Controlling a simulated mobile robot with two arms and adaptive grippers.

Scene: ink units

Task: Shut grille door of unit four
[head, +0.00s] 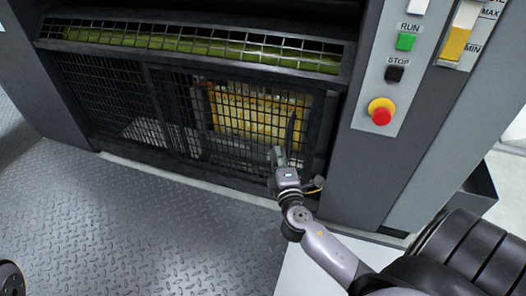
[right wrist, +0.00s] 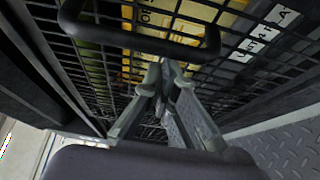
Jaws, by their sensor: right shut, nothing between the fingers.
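The black wire grille door (head: 235,150) covers the lower right front of the ink unit, with a yellow panel (head: 250,112) behind its mesh. In the right wrist view the mesh carries a white label (right wrist: 262,37) reading "UNIT 4 A" and a black bar handle (right wrist: 140,42). My right gripper (head: 278,154) is shut and empty, with its fingertips close in front of the mesh, beside the handle. I cannot tell whether they touch it, nor whether the door sits flush with its frame. My left gripper is not in view.
Above the grille, a slanted mesh guard (head: 200,42) covers a green roller. To the right, a control panel has a green RUN button (head: 405,42), a black STOP button (head: 394,74) and a red emergency button (head: 381,113). The chequered metal floor (head: 130,220) in front is clear.

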